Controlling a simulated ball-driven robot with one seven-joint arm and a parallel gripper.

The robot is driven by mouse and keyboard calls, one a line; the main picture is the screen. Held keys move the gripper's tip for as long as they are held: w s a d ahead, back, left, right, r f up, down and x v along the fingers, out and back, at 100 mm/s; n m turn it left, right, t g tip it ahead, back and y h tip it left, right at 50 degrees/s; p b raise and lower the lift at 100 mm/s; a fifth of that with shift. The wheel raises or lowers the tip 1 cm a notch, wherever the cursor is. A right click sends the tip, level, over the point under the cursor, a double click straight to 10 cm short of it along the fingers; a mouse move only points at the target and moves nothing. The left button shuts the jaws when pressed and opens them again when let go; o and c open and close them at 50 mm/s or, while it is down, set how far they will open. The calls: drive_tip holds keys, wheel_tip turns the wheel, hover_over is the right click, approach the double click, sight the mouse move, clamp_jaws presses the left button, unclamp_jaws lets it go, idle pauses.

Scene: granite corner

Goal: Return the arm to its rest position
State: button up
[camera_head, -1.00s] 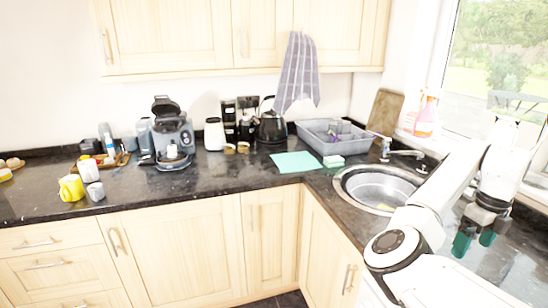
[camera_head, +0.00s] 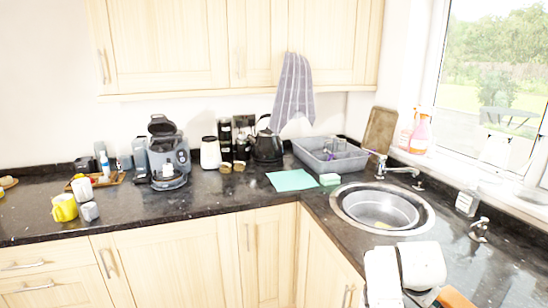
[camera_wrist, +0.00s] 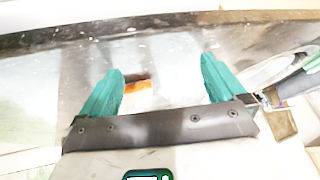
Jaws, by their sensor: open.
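My gripper (camera_wrist: 161,66) is open in the wrist view, its two teal fingers wide apart. Nothing is held between them. The dark counter shows beyond the fingers, and a small orange and brown item (camera_wrist: 138,87) lies on it, seen between them. In the head view my white arm is drawn in at the bottom right, and the gripper itself does not show there.
The round steel sink (camera_head: 345,205) is left of and beyond my arm. A grey dish rack (camera_head: 310,150), kettle (camera_head: 267,146), coffee machine (camera_head: 167,155) and yellow mug (camera_head: 63,208) are farther back and left.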

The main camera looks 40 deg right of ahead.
drive_tip(key=s+a+f+n+t+y, duration=0.25)
drive_tip(key=a+f+n, duration=0.25)
drive_tip(key=a+n, duration=0.75)
drive_tip(key=s+a+f+n+t+y, duration=0.1)
drive_tip(key=a+f+n+y, duration=0.45)
drive_tip(key=a, duration=1.25)
drive_tip(key=s+d+f+g+h, duration=0.1)
drive_tip(key=s+f+g+h, duration=0.1)
drive_tip(key=s, duration=0.6)
drive_tip(key=shift+s+d+f+n+g, duration=0.2)
drive_tip(key=shift+f+n+g, duration=0.1)
drive_tip(key=shift+f+g, duration=0.5)
drive_tip(key=shift+r, duration=0.15)
